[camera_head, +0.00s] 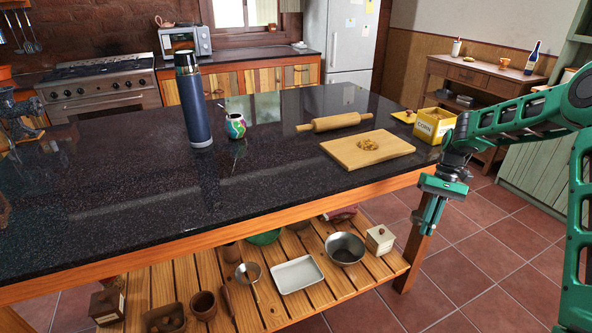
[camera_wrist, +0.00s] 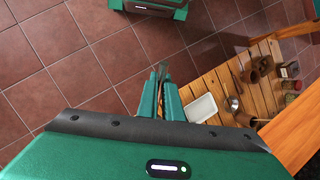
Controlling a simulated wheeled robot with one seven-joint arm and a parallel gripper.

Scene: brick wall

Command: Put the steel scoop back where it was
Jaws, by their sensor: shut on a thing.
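My gripper (camera_head: 431,216) hangs beyond the right end of the dark counter, over the tiled floor, with its fingers pointing down. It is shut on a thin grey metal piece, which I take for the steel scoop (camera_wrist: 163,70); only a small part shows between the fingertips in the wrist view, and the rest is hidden. A yellow tin (camera_head: 434,125) with a label stands open at the counter's right end, above and behind the gripper.
A wooden board (camera_head: 345,153) with a small yellowish heap, a rolling pin (camera_head: 335,122), a painted cup (camera_head: 235,126) and a blue flask (camera_head: 193,105) are on the counter. The slatted lower shelf (camera_head: 268,302) holds a metal bowl, a white tray and pots. The floor at right is clear.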

